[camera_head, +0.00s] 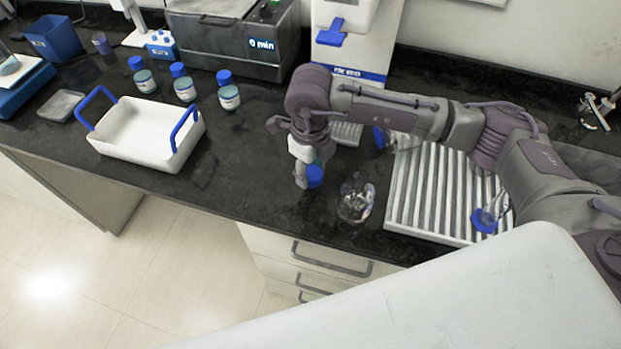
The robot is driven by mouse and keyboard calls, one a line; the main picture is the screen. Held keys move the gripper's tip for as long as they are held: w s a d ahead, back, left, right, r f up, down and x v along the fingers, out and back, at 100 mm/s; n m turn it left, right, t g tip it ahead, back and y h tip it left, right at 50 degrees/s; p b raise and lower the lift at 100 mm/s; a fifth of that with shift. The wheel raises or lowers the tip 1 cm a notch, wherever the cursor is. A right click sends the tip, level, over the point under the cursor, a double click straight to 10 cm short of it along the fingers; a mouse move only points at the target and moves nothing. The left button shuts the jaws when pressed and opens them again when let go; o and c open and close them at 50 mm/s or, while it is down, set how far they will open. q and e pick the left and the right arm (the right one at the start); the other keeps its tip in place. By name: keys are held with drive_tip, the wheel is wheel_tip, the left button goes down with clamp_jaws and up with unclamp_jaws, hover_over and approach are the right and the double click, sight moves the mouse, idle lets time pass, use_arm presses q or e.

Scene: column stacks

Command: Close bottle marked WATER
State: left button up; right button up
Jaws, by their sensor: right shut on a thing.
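My right gripper (307,177) is above the counter's front part, pointing down. It is shut on a small blue cap (315,175); the fingers hide part of it. A clear glass vessel (356,197) stands just right of the gripper, apart from it, and I see no blue cap on it. Three small bottles with blue caps stand behind the white tray: a left one (145,80), a middle one (184,88) and a right one (229,96). Their labels are too small to read, so I cannot tell which is marked WATER. My left gripper is out of view.
A white tray with blue handles (140,152) stands at the left. A ribbed rack (420,195) with glassware (488,214) lies under my right arm. A water dispenser (345,50) and a grey device with a display (225,50) stand behind. The dark counter between tray and gripper is clear.

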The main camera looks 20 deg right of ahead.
sight(356, 196)
drive_tip(key=s+r+b, duration=0.2)
drive_tip(key=s+r, duration=0.5)
drive_tip(key=s, duration=0.4)
drive_tip(key=shift+s+a+r+b, duration=0.25)
drive_tip(key=shift+s+a+b, duration=0.1)
drive_tip(key=shift+a, duration=0.1)
